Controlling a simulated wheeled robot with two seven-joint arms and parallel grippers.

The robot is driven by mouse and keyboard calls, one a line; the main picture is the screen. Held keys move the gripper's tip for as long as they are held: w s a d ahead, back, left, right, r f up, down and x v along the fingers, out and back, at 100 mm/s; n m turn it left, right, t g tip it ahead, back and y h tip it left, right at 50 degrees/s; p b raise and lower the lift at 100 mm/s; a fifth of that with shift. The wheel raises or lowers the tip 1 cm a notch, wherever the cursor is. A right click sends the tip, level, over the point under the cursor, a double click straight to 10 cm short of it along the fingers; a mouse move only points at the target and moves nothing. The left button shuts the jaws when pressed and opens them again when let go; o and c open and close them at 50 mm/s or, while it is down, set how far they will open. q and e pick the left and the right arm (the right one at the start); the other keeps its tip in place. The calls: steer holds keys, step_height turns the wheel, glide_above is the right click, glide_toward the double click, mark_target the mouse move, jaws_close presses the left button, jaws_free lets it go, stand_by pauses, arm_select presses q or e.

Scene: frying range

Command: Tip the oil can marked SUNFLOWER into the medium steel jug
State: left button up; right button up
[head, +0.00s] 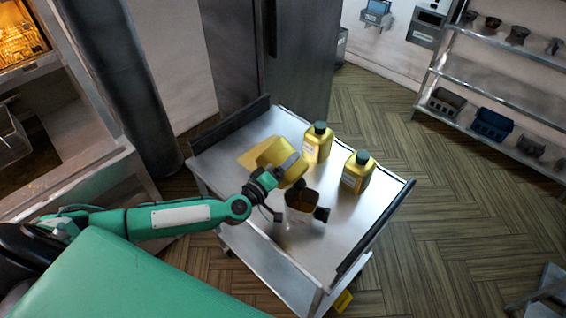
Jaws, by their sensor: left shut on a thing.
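My left gripper (277,178) is shut on a yellow oil can (279,154). It holds the can tilted above the steel trolley top, with the can's lower end towards the jug. The steel jug (299,222) stands on the trolley just in front of the can, its dark handle to the right. The inside of the jug looks brownish; I cannot tell how full it is or see a clear stream. The held can's label is not readable here, so I cannot confirm SUNFLOWER. My right gripper is not in view.
Two more yellow cans with dark green caps stand upright on the trolley (240,130), one behind (318,143) and one to the right (357,172). The trolley has dark raised end edges. A shelf rack (500,84) with containers stands at the far right. A fryer range is at left.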

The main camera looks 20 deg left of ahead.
mark_target(289, 174)
arm_select(q)
steer(key=shift+s+d+r+m+p, duration=0.1)
steer(key=shift+d+r+m+p, duration=0.25)
steer(key=shift+m+p, duration=0.45)
steer(key=shift+d, duration=0.1)
steer(key=shift+s+d+r+m, duration=0.2)
steer(key=shift+d+r+m, duration=0.4)
steer(key=shift+m, duration=0.6)
steer(key=shift+s+d+r+m, duration=0.2)
steer(key=shift+d+m, duration=0.3)
steer(key=shift+m, duration=0.2)
steer(key=shift+s+d+r+m, duration=0.15)
steer(key=shift+d+m, duration=0.3)
steer(key=shift+m, duration=0.25)
stand_by(0.8)
stand_by(0.5)
